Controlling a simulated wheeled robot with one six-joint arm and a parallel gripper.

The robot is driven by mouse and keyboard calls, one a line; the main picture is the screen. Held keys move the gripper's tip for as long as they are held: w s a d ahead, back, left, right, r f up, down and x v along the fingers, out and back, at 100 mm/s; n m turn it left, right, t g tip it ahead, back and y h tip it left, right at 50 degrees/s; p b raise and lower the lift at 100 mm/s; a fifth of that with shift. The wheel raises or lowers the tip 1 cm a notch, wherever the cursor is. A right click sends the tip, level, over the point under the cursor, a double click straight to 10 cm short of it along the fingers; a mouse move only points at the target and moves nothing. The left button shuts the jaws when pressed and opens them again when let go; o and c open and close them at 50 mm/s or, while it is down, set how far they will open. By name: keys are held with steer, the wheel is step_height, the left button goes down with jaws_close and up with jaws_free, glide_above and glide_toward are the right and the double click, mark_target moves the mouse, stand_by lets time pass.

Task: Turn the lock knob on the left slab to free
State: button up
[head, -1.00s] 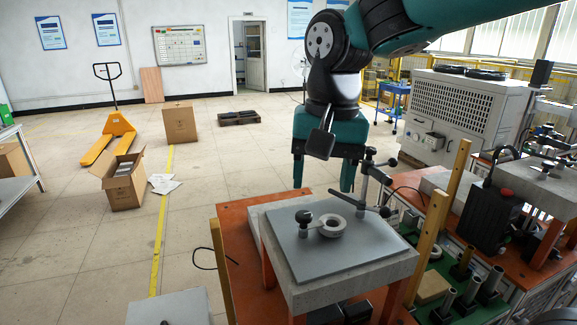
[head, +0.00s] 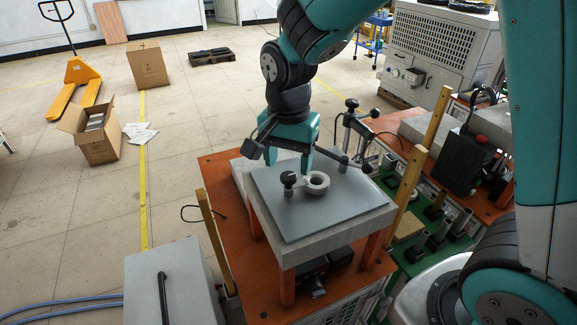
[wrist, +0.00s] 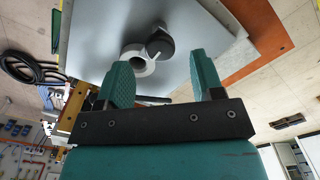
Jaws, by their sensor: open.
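The left slab (head: 362,219) is a thick grey block on orange legs with a flat grey plate on top. The lock knob (head: 288,178), a round black ball on a short post, stands on the plate beside a pale metal ring (head: 317,182). My gripper (head: 290,163) points down above the plate, close to the knob. In the wrist view the knob (wrist: 160,43) and ring (wrist: 137,59) show beyond and between the open, empty fingers (wrist: 160,72). I cannot tell whether a finger touches anything.
A clamp post with black handles (head: 352,125) stands behind the slab's right side. Upright wooden posts (head: 432,118) (head: 214,240) flank the slab. A grey box with a black handle (head: 170,285) is at the front left.

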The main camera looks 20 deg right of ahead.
mark_target(288, 175)
steer(key=shift+f, duration=1.65)
steer(key=c, duration=0.9)
